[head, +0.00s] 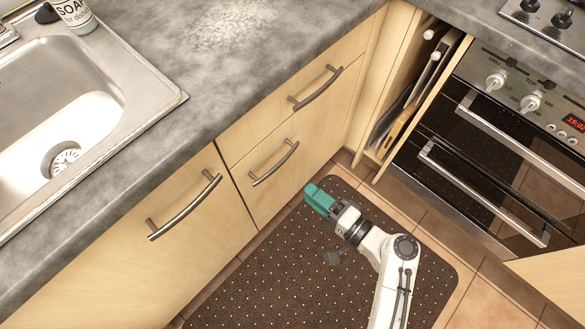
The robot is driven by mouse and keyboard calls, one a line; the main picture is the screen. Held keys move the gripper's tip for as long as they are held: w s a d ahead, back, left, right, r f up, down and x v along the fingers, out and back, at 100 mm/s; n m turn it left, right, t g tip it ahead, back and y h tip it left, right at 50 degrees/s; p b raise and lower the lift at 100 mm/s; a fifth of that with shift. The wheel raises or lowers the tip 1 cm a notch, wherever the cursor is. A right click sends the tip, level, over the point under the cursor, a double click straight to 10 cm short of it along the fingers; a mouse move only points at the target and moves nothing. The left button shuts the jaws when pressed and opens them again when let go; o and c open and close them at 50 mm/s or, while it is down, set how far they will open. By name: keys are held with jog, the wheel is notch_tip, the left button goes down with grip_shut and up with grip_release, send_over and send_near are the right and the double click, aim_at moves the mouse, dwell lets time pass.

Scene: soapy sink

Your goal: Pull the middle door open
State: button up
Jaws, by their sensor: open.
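The wooden cabinet run has a wide door (165,245) on the left, below the sink, with a bar handle (185,207) along its top. To its right are an upper front (265,110) with its own handle (316,88) and a lower front (290,185) with a handle (273,164). All these fronts look closed. I cannot tell for certain which one is the middle door. My gripper (318,199), with teal fingers, is open and empty. It appears over the floor mat, to the right of the lower front's handle and apart from it.
A dark dotted mat (260,290) covers the floor before the cabinets. An oven (500,150) with two bar handles stands at the right, beside a narrow open slot (415,90) holding boards or trays. A sink (85,100) and soap bottle (74,14) are at upper left.

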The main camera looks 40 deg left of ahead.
aim_at(279, 166)
jog(key=shift+y, duration=0.3)
jog(key=a, duration=0.8)
jog(key=w+a, duration=0.1)
jog(key=a, duration=0.3)
jog(key=shift+a+r+b, duration=0.1)
jog(key=shift+r+b, duration=0.1)
jog(key=shift+b, duration=0.1)
grip_shut()
